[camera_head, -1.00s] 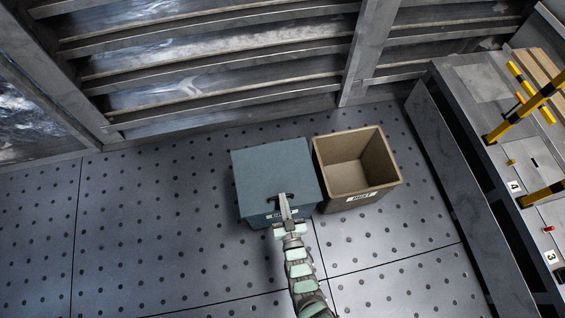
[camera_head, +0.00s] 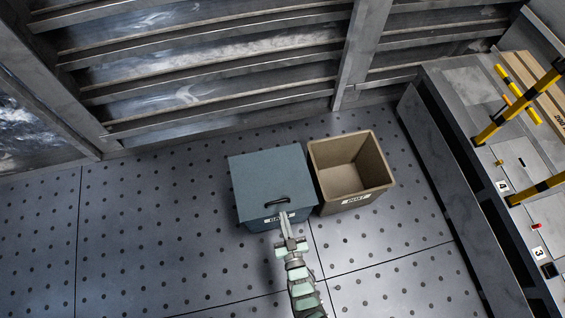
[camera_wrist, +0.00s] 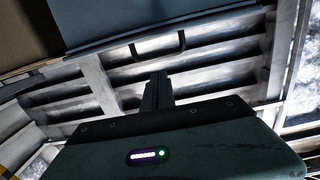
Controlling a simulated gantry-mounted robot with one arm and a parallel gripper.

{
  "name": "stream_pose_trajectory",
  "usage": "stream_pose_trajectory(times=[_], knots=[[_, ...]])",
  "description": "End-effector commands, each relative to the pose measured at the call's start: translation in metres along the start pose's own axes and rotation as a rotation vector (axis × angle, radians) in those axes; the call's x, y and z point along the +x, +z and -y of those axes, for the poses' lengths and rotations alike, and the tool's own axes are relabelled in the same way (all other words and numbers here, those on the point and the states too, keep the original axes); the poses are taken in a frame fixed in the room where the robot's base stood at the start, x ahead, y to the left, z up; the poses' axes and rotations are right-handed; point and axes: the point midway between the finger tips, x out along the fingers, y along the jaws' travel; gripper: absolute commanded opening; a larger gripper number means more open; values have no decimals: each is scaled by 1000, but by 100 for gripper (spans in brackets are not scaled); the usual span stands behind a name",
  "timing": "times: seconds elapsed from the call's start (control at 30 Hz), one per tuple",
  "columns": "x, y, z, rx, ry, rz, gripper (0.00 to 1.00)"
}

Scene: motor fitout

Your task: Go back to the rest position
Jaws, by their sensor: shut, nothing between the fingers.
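My gripper (camera_head: 285,215) is shut and empty in the head view, just in front of the lidded blue-grey box (camera_head: 268,180). Its fingers overlap the box's front edge and part of its label; the head view does not settle whether they touch. The box's lid is closed, with a dark handle (camera_head: 277,201) near its front edge. In the wrist view my shut fingers (camera_wrist: 158,88) point toward the handle (camera_wrist: 160,50), with a gap visible between them.
An open, empty brown bin (camera_head: 350,170) with a label stands right of the box. A grey bench (camera_head: 478,130) with yellow-black bars and numbered plates runs along the right. Slatted wall panels (camera_head: 215,65) stand behind. The dotted metal floor at left is clear.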

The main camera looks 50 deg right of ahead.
Motion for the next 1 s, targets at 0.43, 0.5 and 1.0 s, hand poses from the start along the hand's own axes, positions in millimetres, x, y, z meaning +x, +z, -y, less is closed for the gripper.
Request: stream_pose_trajectory(times=[0.43, 0.5, 1.0], knots=[[-35, 24, -1, -1, 0, -3, 0], [-36, 24, 0, -1, 0, -4, 0], [-13, -52, 46, 48, -94, -166, 0]])
